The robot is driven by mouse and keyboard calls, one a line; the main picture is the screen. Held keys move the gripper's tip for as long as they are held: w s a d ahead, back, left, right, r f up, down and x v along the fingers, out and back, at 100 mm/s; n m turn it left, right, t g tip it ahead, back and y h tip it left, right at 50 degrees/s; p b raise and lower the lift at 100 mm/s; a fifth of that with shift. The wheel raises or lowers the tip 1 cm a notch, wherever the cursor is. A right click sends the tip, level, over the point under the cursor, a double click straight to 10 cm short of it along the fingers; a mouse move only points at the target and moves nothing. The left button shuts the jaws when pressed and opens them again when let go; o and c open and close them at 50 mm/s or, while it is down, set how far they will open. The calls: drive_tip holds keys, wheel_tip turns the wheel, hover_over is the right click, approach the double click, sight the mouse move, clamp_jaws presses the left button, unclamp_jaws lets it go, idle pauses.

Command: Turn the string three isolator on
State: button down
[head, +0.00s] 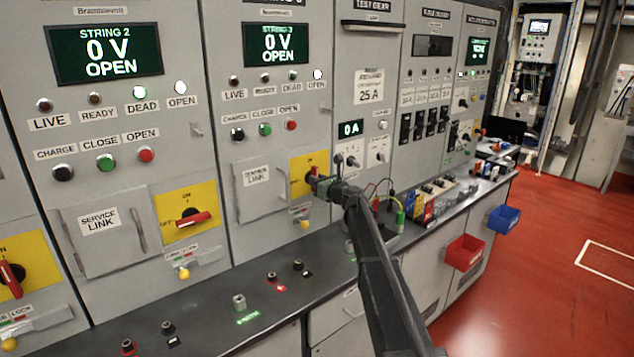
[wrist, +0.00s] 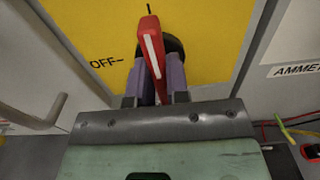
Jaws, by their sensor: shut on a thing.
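The string three isolator has a yellow plate (head: 298,163) low on the STRING 3 panel, with a red handle (wrist: 149,42) on a black hub. My gripper (head: 316,182) is at this plate. In the wrist view my gripper's purple fingers (wrist: 161,80) are shut on the red handle, one on each side. The handle stands nearly upright, its tip close to the black mark at the plate's top and away from the OFF label (wrist: 105,62) at left. The string three display (head: 275,43) reads 0 V OPEN, and its OPEN lamp (head: 317,74) is lit. My gripper hides much of the handle in the head view.
The service link door (head: 257,180) with its handle (wrist: 35,112) is just left of the isolator. A yellow-knobbed interlock (head: 304,224) is below. The string two isolator (head: 187,218) has its handle near level. Leads and terminals (head: 398,212) are on the bench at right.

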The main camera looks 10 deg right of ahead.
idle(0.3)
drive_tip(key=c, duration=1.1)
unclamp_jaws()
drive_tip(key=shift+s, duration=0.1)
drive_tip(key=v, duration=1)
drive_tip(key=shift+s+d, duration=0.15)
drive_tip(key=shift+s, duration=0.15)
